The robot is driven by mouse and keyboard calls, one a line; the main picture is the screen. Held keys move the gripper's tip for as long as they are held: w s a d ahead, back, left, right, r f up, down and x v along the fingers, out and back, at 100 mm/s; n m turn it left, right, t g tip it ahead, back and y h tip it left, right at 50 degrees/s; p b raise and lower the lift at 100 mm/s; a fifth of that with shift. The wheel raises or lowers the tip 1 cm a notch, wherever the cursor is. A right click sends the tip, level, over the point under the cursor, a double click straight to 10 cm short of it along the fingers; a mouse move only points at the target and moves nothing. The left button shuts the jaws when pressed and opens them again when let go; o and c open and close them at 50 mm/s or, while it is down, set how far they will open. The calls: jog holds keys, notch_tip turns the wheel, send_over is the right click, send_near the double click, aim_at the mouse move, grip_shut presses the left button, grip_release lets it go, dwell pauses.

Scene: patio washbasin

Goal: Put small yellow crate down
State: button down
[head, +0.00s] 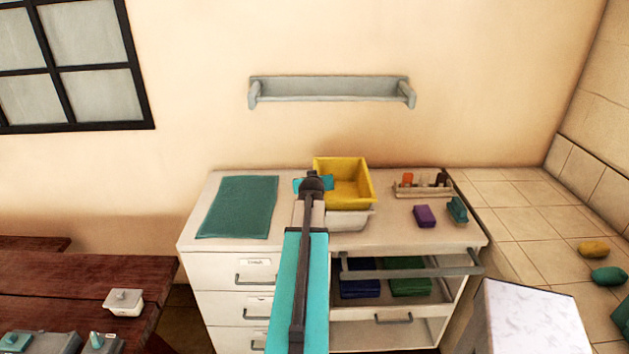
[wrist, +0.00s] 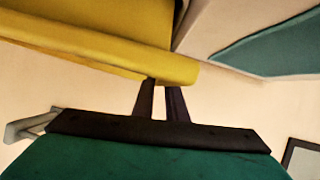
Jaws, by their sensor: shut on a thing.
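The small yellow crate (head: 366,190) is above the counter, in line with a white container (head: 360,220) below it. I cannot tell whether the two touch. My gripper (head: 313,184) is at the crate's left side, mostly hidden by my arm. In the wrist view the dark fingers (wrist: 160,90) are close together on the edge of the yellow crate (wrist: 90,40), shut on its rim. The crate looks empty in the head view.
The white counter (head: 295,222) carries a green mat (head: 238,207) at left. At right are a purple block (head: 424,216), a teal block (head: 457,209) and a wooden rack (head: 423,190) with small items. A wall shelf (head: 333,89) hangs above. Clear counter lies between container and purple block.

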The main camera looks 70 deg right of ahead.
jog(key=shift+f, duration=0.1)
jog(key=c, duration=1.8)
grip_release()
jog(key=shift+o, duration=0.2)
jog(key=shift+a, duration=0.1)
jog(key=shift+b+v, duration=1.3)
jog(key=shift+v, duration=3.05)
jog(key=shift+b, duration=0.65)
jog(key=b, duration=0.3)
jog(key=a+r+b, duration=0.1)
jog(key=b, duration=0.3)
jog(key=shift+s, duration=0.2)
jog(key=a+b, duration=0.1)
jog(key=b, duration=0.3)
jog(key=shift+s+a+r+b, duration=0.1)
jog(key=shift+s+r+b, duration=0.1)
jog(key=shift+b, duration=0.15)
